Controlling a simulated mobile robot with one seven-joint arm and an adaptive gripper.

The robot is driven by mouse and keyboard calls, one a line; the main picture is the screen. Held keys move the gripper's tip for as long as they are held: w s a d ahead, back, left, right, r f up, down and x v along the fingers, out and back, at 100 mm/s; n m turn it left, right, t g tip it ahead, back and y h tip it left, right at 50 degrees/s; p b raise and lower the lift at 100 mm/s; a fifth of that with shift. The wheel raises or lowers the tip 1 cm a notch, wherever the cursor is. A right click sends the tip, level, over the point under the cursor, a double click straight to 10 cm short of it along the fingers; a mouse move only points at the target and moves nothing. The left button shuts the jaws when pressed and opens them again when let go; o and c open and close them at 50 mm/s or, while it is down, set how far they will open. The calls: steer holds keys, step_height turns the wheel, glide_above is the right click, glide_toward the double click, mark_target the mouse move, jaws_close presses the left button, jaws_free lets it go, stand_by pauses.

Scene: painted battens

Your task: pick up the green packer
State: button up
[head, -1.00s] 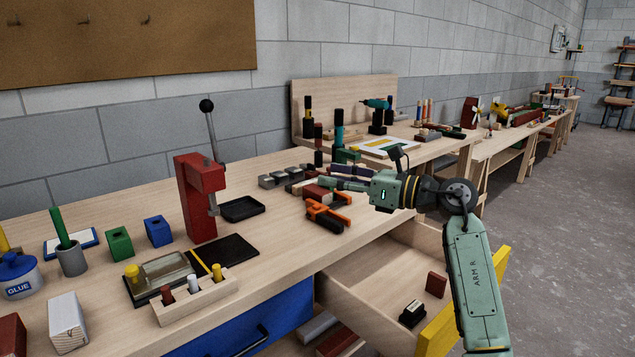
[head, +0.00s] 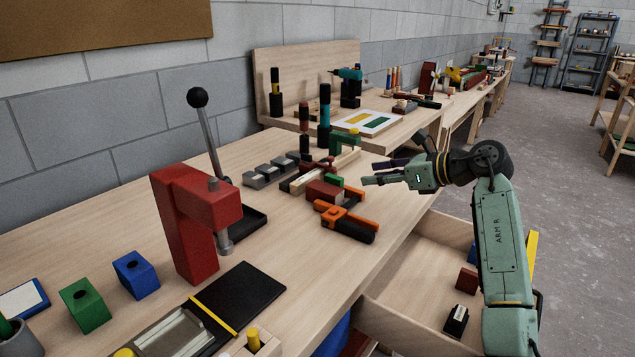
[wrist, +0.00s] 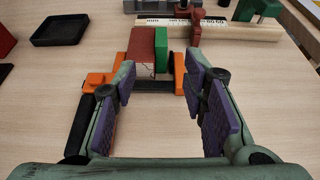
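The green packer (wrist: 161,50) is a small upright green block in the wrist view. It stands against the right side of a red-brown block (wrist: 143,52), between the jaws of an orange clamp (wrist: 100,82) lying on the bench. In the head view the packer (head: 334,180) shows as a small green patch behind the red-brown block (head: 322,193), with the clamp (head: 340,218) in front. My gripper (wrist: 160,84) is open and empty, its purple pads apart, with the packer ahead between the fingers. In the head view my gripper (head: 368,172) is right of the packer, apart from it.
A red press (head: 190,220) with a tall lever stands left on the bench. A black tray (wrist: 60,28) is left of the blocks. A pale batten (wrist: 205,30) lies behind them. An open drawer (head: 420,285) is below the bench edge.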

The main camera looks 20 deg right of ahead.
steer(key=p, duration=0.2)
glide_toward(337, 177)
steer(key=x, duration=0.3)
steer(key=shift+a+f, duration=0.2)
steer(key=shift+f, duration=0.05)
steer(key=p+x, duration=0.2)
steer(key=x, duration=0.3)
steer(key=shift+w+r, duration=0.1)
steer(key=shift+w, duration=0.15)
jaws_close()
